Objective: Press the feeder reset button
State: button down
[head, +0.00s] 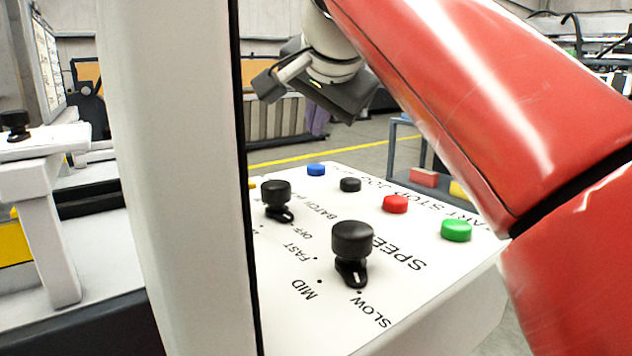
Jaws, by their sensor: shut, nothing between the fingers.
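A sloped white control panel (420,285) carries a row of push buttons: green (456,230), red (395,204), black (350,185) and blue (316,170). Lettering beside the row reads roughly START, STOP, JOG from the green end. I cannot read a label for the blue button, and no reset label is legible. My gripper (340,100) is above and beyond the far end of the panel, apart from the buttons. It is shut and empty; its fingertips are hard to make out.
Two black selector knobs stand up from the panel: the speed knob (352,242) and another (277,195). A pale upright post (180,180) hides the panel's left part. My red arm covers the right side. A cart with coloured boxes (424,177) stands behind.

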aim_at(317, 168)
jog(key=shift+f+b, duration=0.8)
jog(key=shift+f, duration=0.7)
jog(key=shift+f, duration=0.1)
dwell(0.8)
jog(key=shift+f, duration=0.3)
jog(key=shift+f+b, duration=0.5)
jog(key=shift+b, duration=0.1)
dwell(0.5)
jog(key=shift+r, duration=0.15)
jog(key=shift+r+p, duration=0.8)
jog(key=shift+p, duration=0.2)
notch_tip(317, 168, up, 5)
jog(key=p, duration=0.5)
